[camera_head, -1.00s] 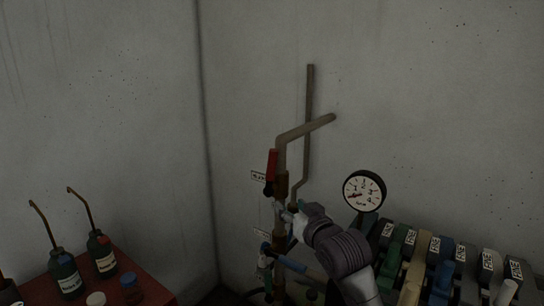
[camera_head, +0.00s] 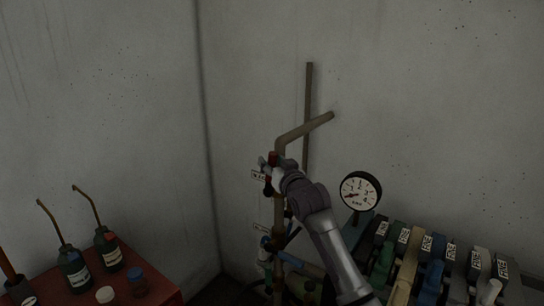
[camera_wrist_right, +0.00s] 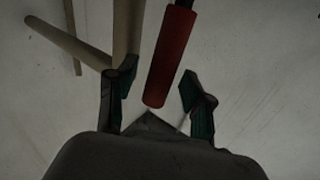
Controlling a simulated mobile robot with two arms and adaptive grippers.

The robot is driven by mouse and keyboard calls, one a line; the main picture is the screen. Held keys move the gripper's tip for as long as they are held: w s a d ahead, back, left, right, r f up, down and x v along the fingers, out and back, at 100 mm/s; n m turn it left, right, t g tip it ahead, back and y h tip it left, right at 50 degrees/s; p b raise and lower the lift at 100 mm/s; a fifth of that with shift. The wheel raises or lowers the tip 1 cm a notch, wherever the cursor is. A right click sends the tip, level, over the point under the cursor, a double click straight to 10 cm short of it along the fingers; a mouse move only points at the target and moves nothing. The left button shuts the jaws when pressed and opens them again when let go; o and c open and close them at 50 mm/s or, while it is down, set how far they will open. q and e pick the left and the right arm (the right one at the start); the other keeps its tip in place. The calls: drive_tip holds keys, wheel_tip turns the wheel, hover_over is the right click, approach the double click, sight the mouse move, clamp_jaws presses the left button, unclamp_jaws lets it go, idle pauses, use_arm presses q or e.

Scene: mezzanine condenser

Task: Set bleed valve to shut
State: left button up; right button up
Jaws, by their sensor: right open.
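A red valve lever (camera_head: 272,158) stands upright on the tan vertical pipe (camera_head: 279,205) by the wall. My right gripper (camera_head: 273,170) is at this lever and hides most of it in the head view. In the right wrist view, the red lever (camera_wrist_right: 168,60) lies between the two open fingers of my right gripper (camera_wrist_right: 158,75), with gaps on both sides. A second valve with a blue lever (camera_head: 300,264) sits lower on the pipework. The small tags by the valves are too small to read, so I cannot tell which names the bleed valve. My left gripper is not in view.
A round pressure gauge (camera_head: 361,191) stands right of my right arm. A row of coloured labelled levers (camera_head: 432,262) fills the lower right. A red cabinet top (camera_head: 160,290) with oil cans (camera_head: 74,272) and small jars is at lower left. The wall is close behind the pipe.

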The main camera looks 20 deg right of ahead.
drive_tip(key=shift+w, duration=0.5)
clamp_jaws()
